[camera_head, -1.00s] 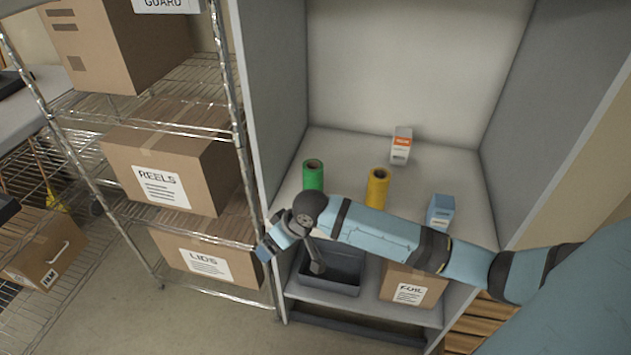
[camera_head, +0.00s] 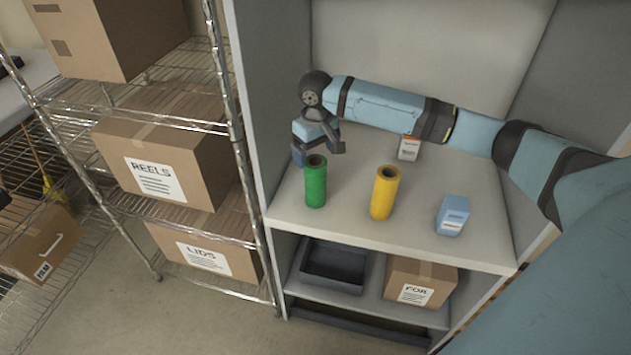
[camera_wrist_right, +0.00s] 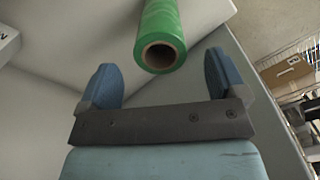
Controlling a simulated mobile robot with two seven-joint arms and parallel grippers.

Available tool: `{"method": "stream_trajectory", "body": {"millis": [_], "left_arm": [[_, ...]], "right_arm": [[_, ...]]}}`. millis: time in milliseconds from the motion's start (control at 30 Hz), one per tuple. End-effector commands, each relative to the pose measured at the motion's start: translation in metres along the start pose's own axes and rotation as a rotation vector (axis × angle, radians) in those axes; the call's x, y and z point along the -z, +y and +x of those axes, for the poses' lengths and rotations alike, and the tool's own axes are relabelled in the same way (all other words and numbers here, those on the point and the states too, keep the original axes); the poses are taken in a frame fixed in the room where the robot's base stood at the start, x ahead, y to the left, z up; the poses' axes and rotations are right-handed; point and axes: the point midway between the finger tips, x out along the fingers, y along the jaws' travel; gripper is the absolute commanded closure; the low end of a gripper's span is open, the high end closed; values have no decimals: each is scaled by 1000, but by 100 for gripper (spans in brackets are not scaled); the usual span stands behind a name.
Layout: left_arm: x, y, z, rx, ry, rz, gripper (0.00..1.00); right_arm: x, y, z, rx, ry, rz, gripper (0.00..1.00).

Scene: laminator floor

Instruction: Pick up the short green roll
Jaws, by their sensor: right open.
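The short green roll (camera_head: 316,184) stands upright on the cabinet's upper shelf (camera_head: 350,222), at its left side. My right gripper (camera_head: 318,152) is just behind and above the roll's top in the head view, with its fingers apart. In the right wrist view, the green roll (camera_wrist_right: 160,38) shows its open core end, ahead of and between the two blue fingers (camera_wrist_right: 160,80). The fingers do not appear to touch it. My left gripper is not in view.
A yellow roll (camera_head: 384,194) stands right of the green one. A blue box (camera_head: 453,215) and a white-orange box (camera_head: 408,148) share the shelf. The cabinet's left wall (camera_head: 262,110) is close by. Below are a dark bin (camera_head: 333,285) and a carton (camera_head: 420,272).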

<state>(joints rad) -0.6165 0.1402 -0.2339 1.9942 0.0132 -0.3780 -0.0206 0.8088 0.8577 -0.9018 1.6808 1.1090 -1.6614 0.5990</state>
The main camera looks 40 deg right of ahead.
Motion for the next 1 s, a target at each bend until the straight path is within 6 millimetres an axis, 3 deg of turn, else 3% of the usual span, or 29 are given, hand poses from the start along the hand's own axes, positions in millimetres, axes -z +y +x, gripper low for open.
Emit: {"method": "stream_trajectory", "body": {"millis": [267, 600, 867, 1000], "left_arm": [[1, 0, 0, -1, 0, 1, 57], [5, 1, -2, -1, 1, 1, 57], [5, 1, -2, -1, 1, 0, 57], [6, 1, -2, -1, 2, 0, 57]], "right_arm": [[1, 0, 24, 0, 1, -1, 10], [4, -1, 69, -1, 0, -1, 10], [5, -1, 72, 0, 2, -1, 10], [5, -1, 72, 0, 2, -1, 37]]}}
